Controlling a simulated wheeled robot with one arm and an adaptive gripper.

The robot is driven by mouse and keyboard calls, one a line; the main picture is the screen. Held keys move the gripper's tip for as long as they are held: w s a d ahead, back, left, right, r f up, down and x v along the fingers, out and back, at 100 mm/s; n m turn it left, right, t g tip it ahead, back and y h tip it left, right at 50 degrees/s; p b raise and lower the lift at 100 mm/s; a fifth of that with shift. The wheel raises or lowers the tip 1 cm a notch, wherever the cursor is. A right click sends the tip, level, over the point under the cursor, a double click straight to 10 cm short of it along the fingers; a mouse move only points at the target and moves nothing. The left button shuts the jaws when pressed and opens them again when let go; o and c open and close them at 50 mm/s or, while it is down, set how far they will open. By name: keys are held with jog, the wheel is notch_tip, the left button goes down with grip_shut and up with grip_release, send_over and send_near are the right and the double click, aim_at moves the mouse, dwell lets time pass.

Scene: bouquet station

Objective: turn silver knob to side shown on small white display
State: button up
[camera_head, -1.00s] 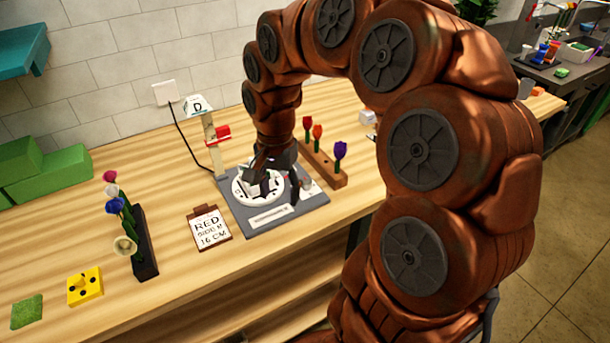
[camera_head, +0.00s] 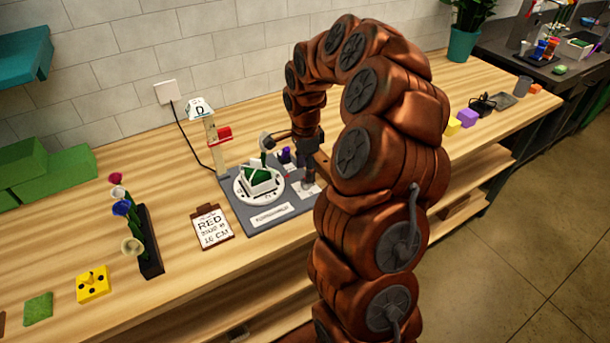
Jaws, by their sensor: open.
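A small white display (camera_head: 199,107) marked "D" tops a pale post at the back of the grey station base (camera_head: 240,215). A round white dial plate (camera_head: 240,195) with marks around its rim sits on that base. A white and green block-like piece (camera_head: 262,179) stands on the dial plate. I cannot make out a silver knob for sure; my gripper and arm cover the right part of the base. My gripper (camera_head: 287,163) is open, its fingers spread above the right side of the base, close to the dial plate. Nothing shows between the fingers.
A red piece (camera_head: 224,133) is on the post. A clipboard (camera_head: 212,228) reading "RED" and "16 CM" lies left of the base. A dark rack (camera_head: 149,245) with several flowers stands further left. A yellow block (camera_head: 93,284) lies near the front left.

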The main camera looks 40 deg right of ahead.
jog(key=shift+f+p, duration=0.55)
jog(key=shift+f, duration=1.4)
grip_shut()
